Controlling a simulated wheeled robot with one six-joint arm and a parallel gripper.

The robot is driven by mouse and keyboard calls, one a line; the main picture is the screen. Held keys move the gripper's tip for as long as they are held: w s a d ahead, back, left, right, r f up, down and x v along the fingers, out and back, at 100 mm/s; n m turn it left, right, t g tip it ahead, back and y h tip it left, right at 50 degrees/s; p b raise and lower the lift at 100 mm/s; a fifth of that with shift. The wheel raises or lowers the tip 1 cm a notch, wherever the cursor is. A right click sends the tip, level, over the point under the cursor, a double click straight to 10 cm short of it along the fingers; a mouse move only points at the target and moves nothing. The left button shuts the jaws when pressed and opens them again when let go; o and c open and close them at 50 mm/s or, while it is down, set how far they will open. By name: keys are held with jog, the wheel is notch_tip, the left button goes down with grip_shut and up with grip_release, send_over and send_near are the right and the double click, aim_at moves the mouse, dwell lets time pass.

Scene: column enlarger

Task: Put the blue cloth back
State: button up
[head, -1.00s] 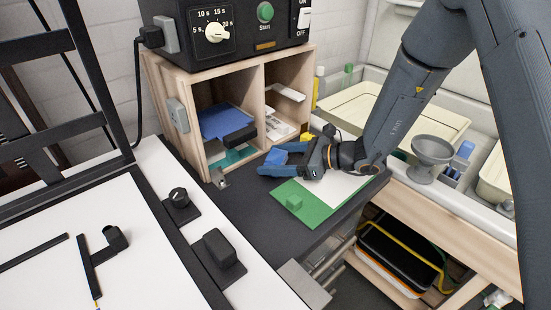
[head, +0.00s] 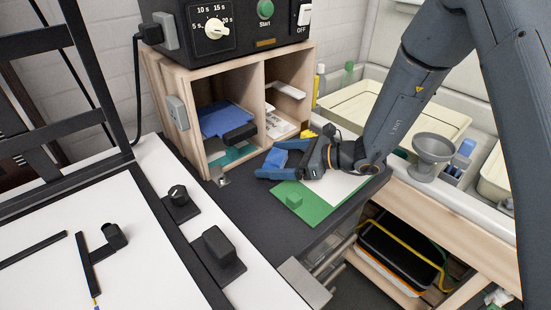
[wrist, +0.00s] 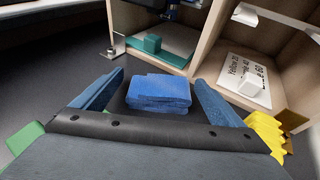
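The blue cloth (wrist: 158,92), a folded stack, lies on the dark worktop in front of the wooden shelf unit, between the fingers of my gripper (wrist: 158,97). In the wrist view, narrow gaps show between the cloth and the finger on each side, so my gripper is open around it. The cloth's near end is hidden behind the gripper body in the wrist view.
The wooden shelf unit (head: 193,138) has a blue plate (head: 226,118) with a black block above a green plate in its left bay. Its right bay holds a white card (wrist: 243,78). A green plate with a block (head: 300,203) lies in front. Yellow cloth (wrist: 268,133) is close on the right.

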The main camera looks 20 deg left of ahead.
jog(key=shift+d, duration=0.15)
dwell(0.5)
jog(key=shift+p+v, duration=1.2)
jog(key=shift+v, duration=2.65)
jog(key=shift+b+v, duration=1.1)
jog(key=shift+v, duration=2.85)
jog(key=s+d+n+h, duration=0.1)
jog(key=s, duration=0.1)
jog(key=s+d+f+n+g+h, duration=0.1)
jog(key=s+d, duration=0.1)
jog(key=s+d+n+g+h, duration=0.1)
jog(key=s+d+n, duration=0.1)
jog(key=s, duration=0.1)
jog(key=shift+f+h, duration=0.15)
jog(key=shift+h, duration=0.15)
jog(key=s+d+n+t+h, duration=0.1)
jog(key=s+d+n+h, duration=0.2)
jog(key=d, duration=0.8)
jog(key=s+d+n+t+h, duration=0.2)
jog(key=s+d+n+h, duration=0.1)
jog(key=d+n+h, duration=0.4)
jog(key=d+n, duration=0.3)
jog(key=d, duration=0.1)
jog(key=shift+s+d+r+n+h, duration=0.2)
jog(key=shift+s+d+n+h, duration=0.1)
jog(key=shift+s+n, duration=0.1)
